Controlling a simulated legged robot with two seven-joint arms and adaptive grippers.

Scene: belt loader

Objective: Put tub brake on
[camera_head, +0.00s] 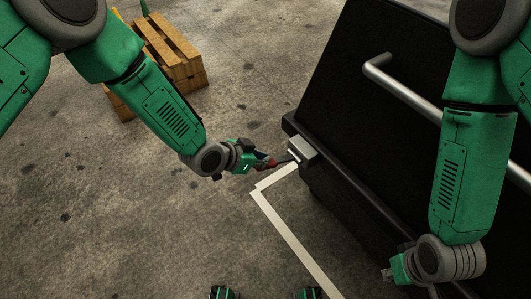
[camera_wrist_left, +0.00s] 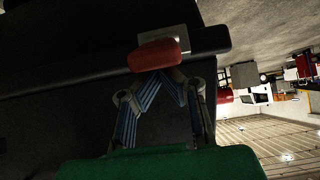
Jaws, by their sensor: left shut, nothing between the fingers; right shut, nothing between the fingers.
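The black tub (camera_head: 345,75) stands on the right in the head view. A grey bracket (camera_head: 302,150) sits on its lower left corner, with a short red-tipped brake lever (camera_head: 284,160) sticking out to the left. In the left wrist view the brake lever's red grip (camera_wrist_left: 155,55) lies just beyond the fingertips, in front of the bracket (camera_wrist_left: 170,38). My left gripper (camera_head: 267,163) is shut with nothing in it, its tips at or very close to the red grip; I cannot tell if they touch. My right gripper (camera_head: 388,273) is shut and empty, low beside the tub.
A silver push bar (camera_head: 410,95) runs along the tub's face. White floor tape (camera_head: 292,240) makes a corner below the bracket. A wooden pallet stack (camera_head: 170,55) stands at the upper left. The concrete floor between is clear.

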